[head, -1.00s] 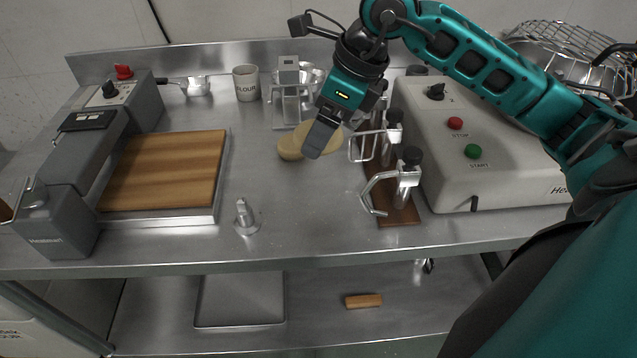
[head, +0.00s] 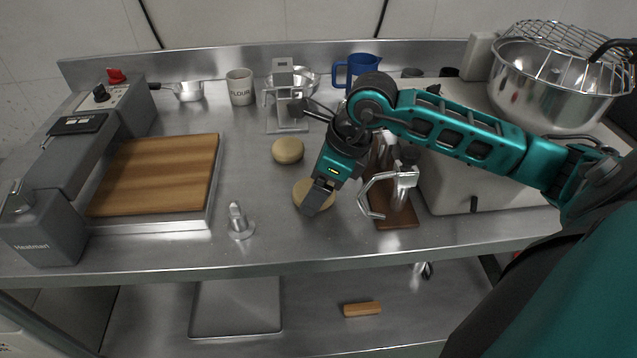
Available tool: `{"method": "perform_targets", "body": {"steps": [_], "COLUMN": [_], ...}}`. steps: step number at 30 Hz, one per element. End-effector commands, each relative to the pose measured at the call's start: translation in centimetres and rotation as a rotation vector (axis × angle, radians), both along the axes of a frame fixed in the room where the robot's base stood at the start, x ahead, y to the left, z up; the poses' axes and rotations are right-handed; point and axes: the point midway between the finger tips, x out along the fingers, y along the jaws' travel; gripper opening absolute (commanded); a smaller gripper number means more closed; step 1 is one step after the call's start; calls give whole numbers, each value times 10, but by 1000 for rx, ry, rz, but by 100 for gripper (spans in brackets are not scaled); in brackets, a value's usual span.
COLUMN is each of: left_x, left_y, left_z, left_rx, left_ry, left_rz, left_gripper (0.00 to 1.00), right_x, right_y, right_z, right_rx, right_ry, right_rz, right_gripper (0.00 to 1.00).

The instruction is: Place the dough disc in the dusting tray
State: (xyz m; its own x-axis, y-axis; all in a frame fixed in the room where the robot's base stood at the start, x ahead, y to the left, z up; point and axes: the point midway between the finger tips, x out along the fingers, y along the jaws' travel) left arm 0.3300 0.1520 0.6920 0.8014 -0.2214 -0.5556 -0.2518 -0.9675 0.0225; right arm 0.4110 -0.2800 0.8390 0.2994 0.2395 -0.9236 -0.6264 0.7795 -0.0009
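The pale, flat dough disc (head: 301,192) is at my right gripper (head: 316,202), over the steel worktop near its front. My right gripper points down and is shut on the disc; its finger hides part of it. I cannot tell whether the disc touches the worktop. A shallow metal tray (head: 236,310) lies empty on the lower shelf, below and left of the gripper; no label shows whether it is the dusting tray. My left gripper is not in view.
A rounded dough piece (head: 288,150) sits behind the gripper. A metal knob-like tool (head: 239,222) stands to the left, beside the wooden press board (head: 160,172). Clamp-like metal fittings (head: 395,190) stand close on the right. The worktop's front edge (head: 270,266) overhangs the lower shelf.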

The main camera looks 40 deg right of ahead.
Motion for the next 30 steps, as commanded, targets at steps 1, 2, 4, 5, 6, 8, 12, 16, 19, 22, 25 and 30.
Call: {"method": "perform_targets", "body": {"steps": [1, 2, 4, 5, 6, 8, 12, 16, 19, 22, 25, 30], "left_x": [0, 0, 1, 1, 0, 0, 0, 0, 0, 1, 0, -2], "left_y": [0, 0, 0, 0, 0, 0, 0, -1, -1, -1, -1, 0], "left_z": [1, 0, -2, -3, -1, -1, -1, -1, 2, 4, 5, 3], "left_rx": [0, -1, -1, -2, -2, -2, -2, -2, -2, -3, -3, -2], "left_ry": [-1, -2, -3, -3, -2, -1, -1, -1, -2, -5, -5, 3], "left_rz": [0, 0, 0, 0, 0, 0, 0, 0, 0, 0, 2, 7], "left_gripper": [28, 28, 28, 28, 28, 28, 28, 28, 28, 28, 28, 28], "right_x": [0, 0, 0, 0, 0, 0, 0, 0, 0, -2, -8, -20], "right_y": [0, 0, 0, 0, 0, 0, 0, 0, 0, -3, -8, -17], "right_z": [0, 0, -3, -4, -2, -2, -2, -2, 1, 10, 28, 64], "right_rx": [1, 0, 0, 0, 0, -1, -1, 0, 0, -3, -5, -5], "right_ry": [-1, 0, 0, 0, 0, 1, 1, 1, 1, -1, -3, -2], "right_rz": [0, 0, 0, 0, 0, 0, 0, 0, 0, 0, 0, -1], "right_gripper": [50, 50, 50, 50, 87, 93, 100, 100, 100, 100, 100, 100]}}
